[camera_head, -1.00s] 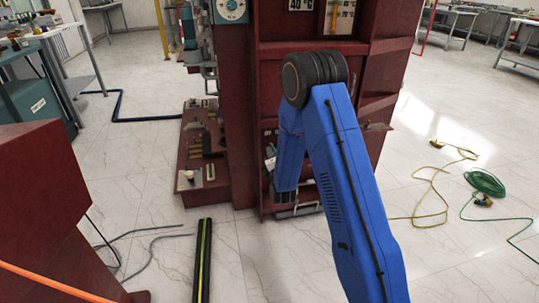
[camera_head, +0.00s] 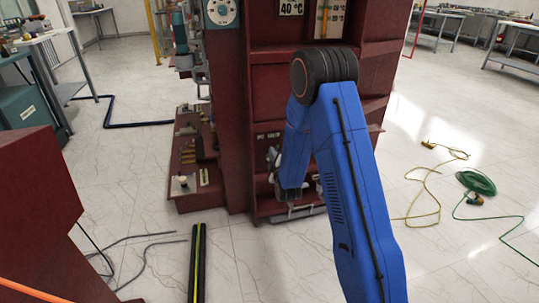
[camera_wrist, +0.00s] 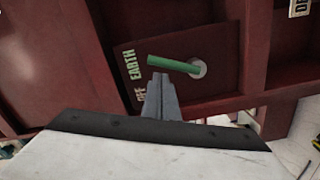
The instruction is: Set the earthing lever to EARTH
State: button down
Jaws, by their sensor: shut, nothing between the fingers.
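The green earthing lever (camera_wrist: 174,64) shows in the wrist view, running from a pale round pivot (camera_wrist: 198,68) leftward on the dark red panel. Its free end points at the EARTH lettering (camera_wrist: 130,65). The OFF lettering (camera_wrist: 141,97) lies lower, partly behind my gripper. My gripper (camera_wrist: 160,80) is shut and empty, its tips just below the lever's free half; I cannot tell whether they touch it. In the head view the lettered panel (camera_head: 268,135) shows beside my blue arm, which hides much of the area around it; I cannot make out the lever there.
The red transformer cabinet (camera_head: 228,120) stands ahead, with a ledge of fittings (camera_head: 187,165) at its left. A black and yellow strip (camera_head: 197,262) lies on the floor in front. Green cable (camera_head: 476,183) and yellow cable (camera_head: 430,185) lie at right. A red block (camera_head: 40,220) stands front left.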

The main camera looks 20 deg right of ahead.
jog(key=shift+d, duration=0.45)
dwell(0.4)
jog(key=shift+a, duration=0.1)
